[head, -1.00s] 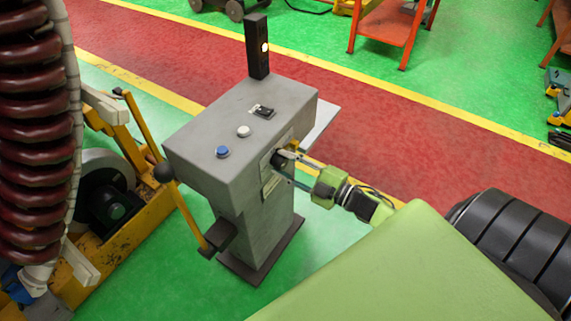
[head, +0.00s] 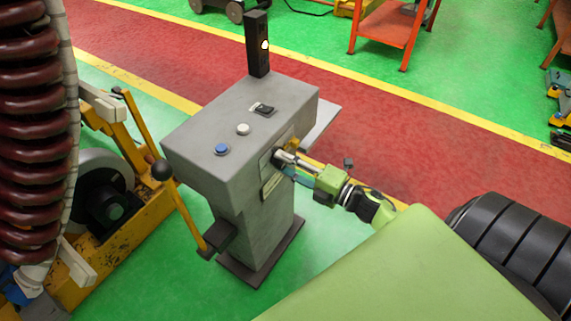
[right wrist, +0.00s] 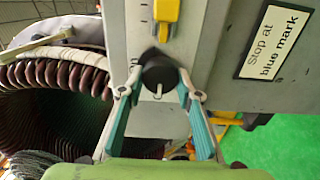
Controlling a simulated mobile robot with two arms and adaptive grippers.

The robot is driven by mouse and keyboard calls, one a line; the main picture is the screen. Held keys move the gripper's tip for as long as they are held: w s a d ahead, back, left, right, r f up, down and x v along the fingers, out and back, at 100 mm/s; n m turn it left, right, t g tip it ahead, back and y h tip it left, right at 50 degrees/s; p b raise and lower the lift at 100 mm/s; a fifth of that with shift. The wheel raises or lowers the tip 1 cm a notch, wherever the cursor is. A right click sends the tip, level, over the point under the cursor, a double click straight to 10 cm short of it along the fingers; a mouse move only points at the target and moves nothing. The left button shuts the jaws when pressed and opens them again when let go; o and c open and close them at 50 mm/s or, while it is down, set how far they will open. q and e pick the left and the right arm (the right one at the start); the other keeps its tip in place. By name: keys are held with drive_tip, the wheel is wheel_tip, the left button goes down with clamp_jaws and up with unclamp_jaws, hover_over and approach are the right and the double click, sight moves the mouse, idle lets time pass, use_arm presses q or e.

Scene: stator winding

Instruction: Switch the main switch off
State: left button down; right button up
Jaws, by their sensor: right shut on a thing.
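The grey control console (head: 240,130) stands in the middle of the head view. The main switch, a round black knob with a pale pointer mark (right wrist: 158,75), is on its side panel. In the right wrist view the mark points roughly up and down. My right gripper (head: 285,160) reaches the panel from the right. Its two fingers, which also show in the right wrist view (right wrist: 158,88), are shut on the knob, one on each side. In the head view the gripper mostly hides the knob. My left gripper is not in view.
A yellow part (right wrist: 167,12) sits on the panel just above the knob. A blue button (head: 222,150), a white button (head: 243,129) and a black switch (head: 265,110) are on the console top. A ball-ended lever (head: 180,200) is at left.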

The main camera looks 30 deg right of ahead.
idle(0.4)
drive_tip(key=o, duration=1.1)
drive_tip(key=shift+s+d+f, duration=0.1)
drive_tip(key=shift+s, duration=0.2)
drive_tip(key=v, duration=1.1)
drive_tip(key=shift+s, duration=0.15)
drive_tip(key=shift+d, duration=0.1)
